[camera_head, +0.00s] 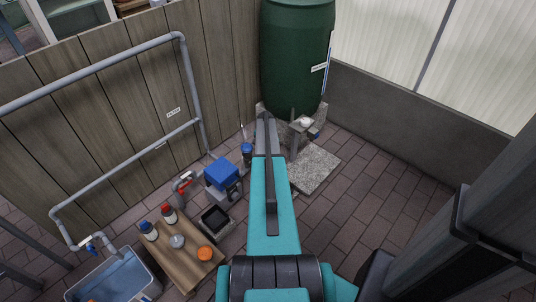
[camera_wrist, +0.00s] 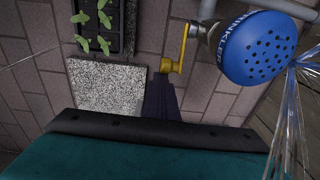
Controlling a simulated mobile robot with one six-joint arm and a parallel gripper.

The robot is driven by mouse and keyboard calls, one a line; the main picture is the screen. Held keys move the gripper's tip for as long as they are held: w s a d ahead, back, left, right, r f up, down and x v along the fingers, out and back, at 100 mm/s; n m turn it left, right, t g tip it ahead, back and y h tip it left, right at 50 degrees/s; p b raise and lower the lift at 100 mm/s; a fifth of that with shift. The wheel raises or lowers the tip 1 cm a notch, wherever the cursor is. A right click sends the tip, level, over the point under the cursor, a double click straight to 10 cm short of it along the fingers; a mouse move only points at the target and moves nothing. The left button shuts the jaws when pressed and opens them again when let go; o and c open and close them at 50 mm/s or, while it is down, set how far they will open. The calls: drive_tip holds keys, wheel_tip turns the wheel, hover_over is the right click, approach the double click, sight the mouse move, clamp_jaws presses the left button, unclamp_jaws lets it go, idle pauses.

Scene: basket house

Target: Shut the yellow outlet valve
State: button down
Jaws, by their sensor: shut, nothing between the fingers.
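The yellow outlet valve (camera_wrist: 182,45) shows in the wrist view as a lever handle on a metal fitting beside a blue sprinkler head (camera_wrist: 257,47). The lever runs down and slightly left from its pivot and ends in a rounded knob. My gripper (camera_wrist: 159,80) is shut and empty, with its dark fingertips close beside the knob at its lower left. I cannot tell whether they touch. Water streams from the right side of the sprinkler head. I cannot make out the yellow valve in the head view, where my teal arm covers the middle.
A grey pipe (camera_wrist: 296,9) runs behind the sprinkler. A seedling tray (camera_wrist: 126,30) and a speckled slab (camera_wrist: 105,88) lie left. In the head view are a green tank (camera_head: 297,60), a wooden bench (camera_head: 187,262) with bottles, a blue pump (camera_head: 221,173) and a basin (camera_head: 110,280). Paving at right is clear.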

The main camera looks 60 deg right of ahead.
drive_tip(key=d+r+p, duration=0.1)
drive_tip(key=d+r, duration=0.1)
drive_tip(key=r, duration=0.4)
drive_tip(key=s+d+r+p, duration=0.1)
drive_tip(key=d+r+p, duration=0.1)
drive_tip(key=r, duration=0.4)
drive_tip(key=shift+s+d+r, duration=0.25)
drive_tip(key=shift+d, duration=0.35)
